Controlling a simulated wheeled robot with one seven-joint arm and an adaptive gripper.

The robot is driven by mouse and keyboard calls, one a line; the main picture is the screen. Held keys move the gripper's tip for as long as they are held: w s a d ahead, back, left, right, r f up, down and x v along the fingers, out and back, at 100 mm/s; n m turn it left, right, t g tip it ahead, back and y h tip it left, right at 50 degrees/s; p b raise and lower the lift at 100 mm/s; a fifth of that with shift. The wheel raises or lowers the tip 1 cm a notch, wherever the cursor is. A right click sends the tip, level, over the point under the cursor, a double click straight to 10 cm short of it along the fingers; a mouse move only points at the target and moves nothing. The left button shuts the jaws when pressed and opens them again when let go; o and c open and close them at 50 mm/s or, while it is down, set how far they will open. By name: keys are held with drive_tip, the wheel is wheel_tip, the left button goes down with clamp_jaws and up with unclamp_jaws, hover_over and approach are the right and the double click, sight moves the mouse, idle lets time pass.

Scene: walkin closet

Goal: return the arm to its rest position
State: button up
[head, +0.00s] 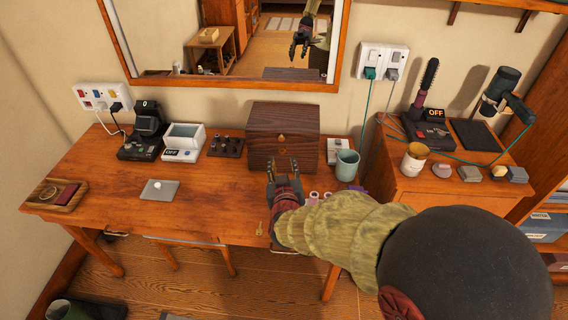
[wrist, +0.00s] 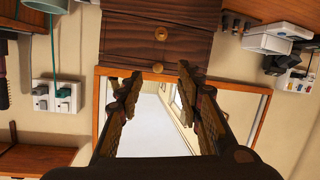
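My gripper (head: 283,167) is at the end of my outstretched arm, over the wooden dressing table (head: 110,185), in front of the dark wooden box (head: 283,128). In the wrist view my gripper (wrist: 158,80) shows two fingers spread apart with nothing between them. The box (wrist: 160,25) also shows there, upside down, just beyond the fingertips, with its round knobs visible. I cannot tell whether the fingers touch the box, but a gap seems to lie between them.
A green cup (head: 347,165) stands right of the box. A wooden cabinet (head: 440,190) with a hairbrush, hairdryer and cords stands further right. A mirror (head: 225,45) hangs behind the table. A tray (head: 55,195) and a grey card-like item (head: 159,190) lie on the left.

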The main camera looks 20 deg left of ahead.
drive_tip(key=shift+f, duration=0.1)
drive_tip(key=s+f+g, duration=0.2)
drive_tip(key=s+f, duration=0.1)
drive_tip(key=s, duration=0.1)
drive_tip(key=s+d+f+g, duration=0.1)
drive_tip(key=s+f+g, duration=0.2)
drive_tip(key=s, duration=0.1)
drive_tip(key=s+f+g, duration=0.2)
drive_tip(key=s+f, duration=0.2)
drive_tip(key=shift+d+f+g+h, duration=0.1)
drive_tip(key=shift+d+g+h, duration=0.2)
drive_tip(key=shift+d+h, duration=0.1)
drive_tip(key=s+d+r+m+h, duration=0.1)
drive_tip(key=s+d+r, duration=0.4)
drive_tip(key=d, duration=0.8)
drive_tip(key=s+d+r+m+h+p, duration=0.1)
drive_tip(key=s+d+r, duration=0.4)
drive_tip(key=d+r, duration=0.5)
drive_tip(key=s+d+r+m+h+p, duration=0.1)
drive_tip(key=s+d+r+m+h, duration=0.2)
drive_tip(key=d, duration=1.4)
wheel_tip(320, 180, up, 5)
drive_tip(key=shift+s+d+r+m, duration=0.15)
drive_tip(key=shift+s+d+m, duration=0.15)
drive_tip(key=shift+s+m, duration=0.75)
drive_tip(key=shift+c, duration=0.8)
